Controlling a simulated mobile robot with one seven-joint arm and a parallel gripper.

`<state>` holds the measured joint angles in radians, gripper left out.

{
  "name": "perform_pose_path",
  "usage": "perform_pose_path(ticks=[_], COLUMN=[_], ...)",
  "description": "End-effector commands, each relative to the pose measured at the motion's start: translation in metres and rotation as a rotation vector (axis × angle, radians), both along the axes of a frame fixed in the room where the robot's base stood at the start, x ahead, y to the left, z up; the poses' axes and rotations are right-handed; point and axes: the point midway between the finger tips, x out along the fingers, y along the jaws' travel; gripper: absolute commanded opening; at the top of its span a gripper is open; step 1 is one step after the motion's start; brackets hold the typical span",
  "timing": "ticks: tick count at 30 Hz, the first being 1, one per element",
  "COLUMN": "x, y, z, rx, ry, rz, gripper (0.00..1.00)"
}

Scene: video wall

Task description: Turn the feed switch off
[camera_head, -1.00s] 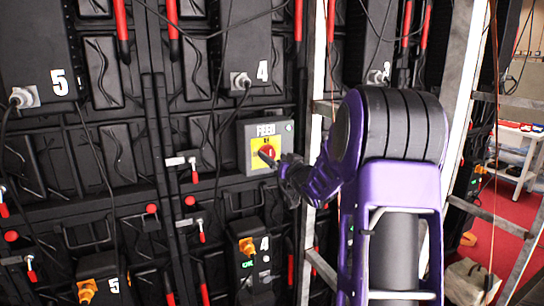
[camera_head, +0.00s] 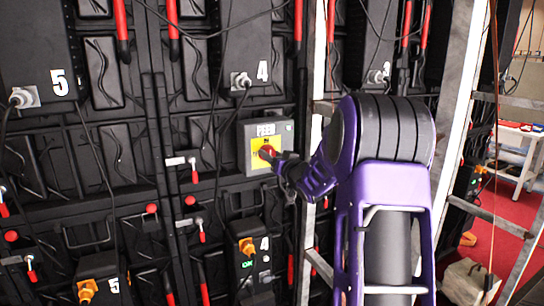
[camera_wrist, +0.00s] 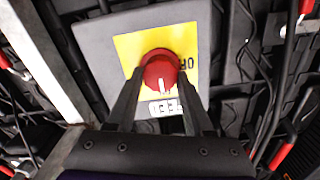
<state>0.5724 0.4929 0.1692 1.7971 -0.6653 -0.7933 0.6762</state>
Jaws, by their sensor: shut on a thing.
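The feed switch is a red round knob (camera_head: 265,151) on a yellow plate (camera_head: 257,161), set in a grey box (camera_head: 284,128) labelled FEED on the black wall. In the wrist view, the red knob (camera_wrist: 160,66) sits between the fingertips of my gripper (camera_wrist: 157,85), which is shut on it. A white mark on the knob points down in that view, toward the FEED label (camera_wrist: 166,108). The word OFF (camera_wrist: 183,60) is at the knob's right there. In the head view, my gripper (camera_head: 277,158) reaches the knob from the right and partly hides the plate.
Black panels carry hanging cables and red handles (camera_head: 194,174) around the box. A metal ladder frame (camera_head: 459,75) stands close to my arm on the right. Red floor (camera_head: 503,212) shows beyond.

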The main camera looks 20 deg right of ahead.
Motion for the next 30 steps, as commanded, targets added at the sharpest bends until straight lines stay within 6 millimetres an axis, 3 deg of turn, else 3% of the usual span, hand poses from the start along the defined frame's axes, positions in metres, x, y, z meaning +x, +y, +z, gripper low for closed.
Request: perform_pose_path(ticks=[14,30], x=[0.0001,-0.0001], y=[0.0014,0.0032], z=[-0.0038,-0.0017], rx=[-0.126,-0.613], ry=[-0.005,-0.02], rz=[0.001,0.001], gripper=[0.0,0.0])
